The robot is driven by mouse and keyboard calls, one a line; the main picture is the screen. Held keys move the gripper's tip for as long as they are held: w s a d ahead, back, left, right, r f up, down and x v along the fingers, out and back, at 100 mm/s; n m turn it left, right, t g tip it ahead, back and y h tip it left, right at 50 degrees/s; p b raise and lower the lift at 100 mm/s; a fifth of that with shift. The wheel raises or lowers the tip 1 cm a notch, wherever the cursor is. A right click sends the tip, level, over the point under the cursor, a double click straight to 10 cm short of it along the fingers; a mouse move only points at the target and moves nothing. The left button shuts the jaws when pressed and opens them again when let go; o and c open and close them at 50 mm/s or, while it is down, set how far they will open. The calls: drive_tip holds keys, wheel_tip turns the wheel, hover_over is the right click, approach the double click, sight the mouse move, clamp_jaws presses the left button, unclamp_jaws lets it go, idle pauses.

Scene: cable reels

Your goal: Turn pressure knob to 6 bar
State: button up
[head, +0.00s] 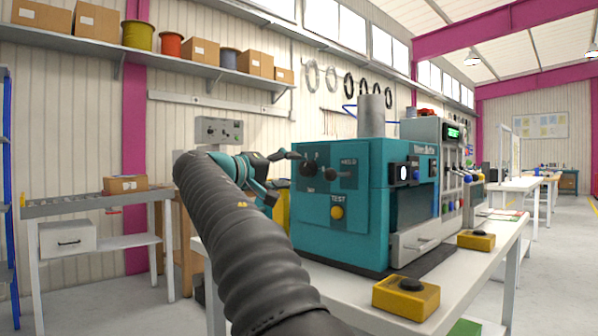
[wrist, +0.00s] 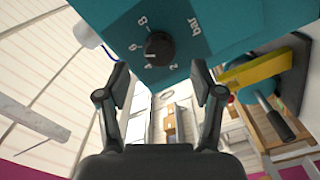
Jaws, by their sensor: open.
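The pressure knob (wrist: 159,47) is a round black knob on a teal panel in the wrist view. Numbers 2, 4, 6 and 8 and the word "bar" surround it.
A yellow TEST button (head: 337,212) sits low on the same face. Yellow boxes with black buttons (head: 405,298) stand on the white bench (head: 505,245). A yellow and teal object (wrist: 255,75) is right of my fingers in the wrist view. A grey cylinder (head: 371,115) tops the machine.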

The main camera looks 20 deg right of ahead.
drive_tip(key=v, duration=0.6)
drive_tip(key=shift+a, duration=0.35)
drive_tip(key=w+a+f+n+t+y, duration=0.1)
drive_tip(key=w+a+f+n+y, duration=0.15)
drive_tip(key=f, duration=0.45)
drive_tip(key=w+a+f+n+t+y, duration=0.1)
drive_tip(key=w+f+n+y, duration=0.15)
drive_tip(key=f, duration=0.45)
drive_tip(key=s+a+f+n+g+y+p, duration=0.1)
drive_tip(key=s+a+f+g+y, duration=0.1)
drive_tip(key=s+f+y, duration=0.65)
drive_tip(key=s+f+m+y+p, duration=0.1)
drive_tip(key=s+f, duration=0.3)
drive_tip(key=s, duration=0.6)
drive_tip(key=s+a+f+m+y+p, duration=0.1)
drive_tip(key=s+f+p, duration=0.2)
drive_tip(key=s, duration=0.7)
drive_tip(key=s+a+f+m+y+p, duration=0.1)
drive_tip(key=s+f+m+p, duration=0.1)
drive_tip(key=s+f, duration=0.4)
drive_tip(key=shift+s+f+g, duration=0.2)
drive_tip(key=shift+s+g, duration=0.1)
drive_tip(key=shift+s, duration=1.6)
